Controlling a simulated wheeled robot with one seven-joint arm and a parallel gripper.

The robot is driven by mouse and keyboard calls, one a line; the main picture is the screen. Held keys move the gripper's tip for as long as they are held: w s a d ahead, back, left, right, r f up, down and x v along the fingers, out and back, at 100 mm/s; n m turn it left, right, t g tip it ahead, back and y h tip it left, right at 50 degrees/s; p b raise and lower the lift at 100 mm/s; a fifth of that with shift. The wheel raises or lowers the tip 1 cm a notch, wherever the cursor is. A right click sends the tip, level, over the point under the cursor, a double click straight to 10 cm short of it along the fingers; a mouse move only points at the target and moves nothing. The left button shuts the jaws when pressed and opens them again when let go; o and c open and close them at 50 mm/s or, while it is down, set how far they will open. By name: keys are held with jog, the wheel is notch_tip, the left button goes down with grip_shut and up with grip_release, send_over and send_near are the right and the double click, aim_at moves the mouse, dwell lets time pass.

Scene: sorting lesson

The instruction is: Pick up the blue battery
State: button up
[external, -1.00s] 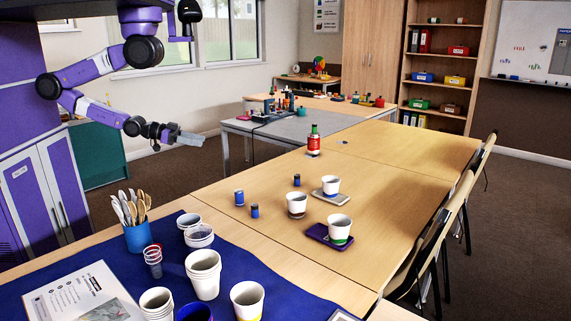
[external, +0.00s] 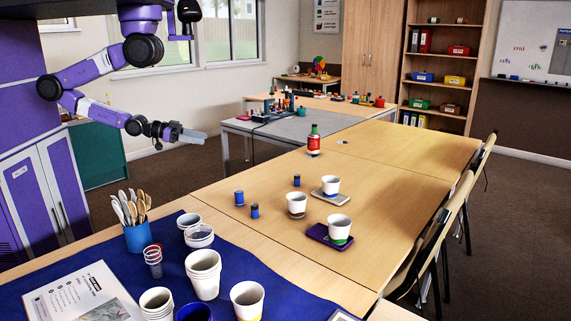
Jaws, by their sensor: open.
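Several small blue cylinders that look like batteries stand upright on the wooden table (external: 400,206). The largest blue battery (external: 239,198) is at the left edge, a smaller one (external: 297,180) is behind it to the right, and a third, darker one (external: 254,211) is in front. Which is the task's blue battery I cannot tell for sure. My gripper (external: 200,136) is open and empty, in the air left of the table and well away from the batteries. It points to the right.
White cups (external: 331,185) stand on and near phones right of the batteries. A red bottle (external: 313,142) stands farther back. A blue cloth (external: 262,262) with stacked cups and a cutlery holder (external: 137,237) covers the front. Chairs line the right side.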

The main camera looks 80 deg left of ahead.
jog(key=w+d+r+t+h+p, duration=0.1)
jog(key=w+d+r+t+p, duration=0.2)
jog(key=w, duration=0.7)
jog(key=w+d+f+m+g+h+p, duration=0.3)
jog(key=w+d+m+g+p, duration=0.3)
jog(key=w+d, duration=0.95)
jog(key=m+g+y+p, duration=0.2)
jog(key=m+g+y, duration=0.2)
jog(key=m+g, duration=0.6)
send_over(239, 190)
jog(key=f, duration=0.3)
jog(key=f+n+g, duration=0.1)
jog(key=f, duration=0.2)
jog(key=w+f+g, duration=0.1)
jog(key=f, duration=0.2)
jog(key=shift+d+f+n, duration=0.15)
jog(key=shift+d+n, duration=0.15)
jog(key=shift+s+a+f, duration=0.1)
jog(key=shift+s+a, duration=0.05)
jog(key=shift+s, duration=0.2)
jog(key=shift+s+a+f, duration=0.1)
jog(key=shift+a+f, duration=0.05)
jog(key=shift+f, duration=1.8)
jog(key=shift+s+a+f, duration=0.1)
jog(key=shift+f, duration=1.8)
grip_shut()
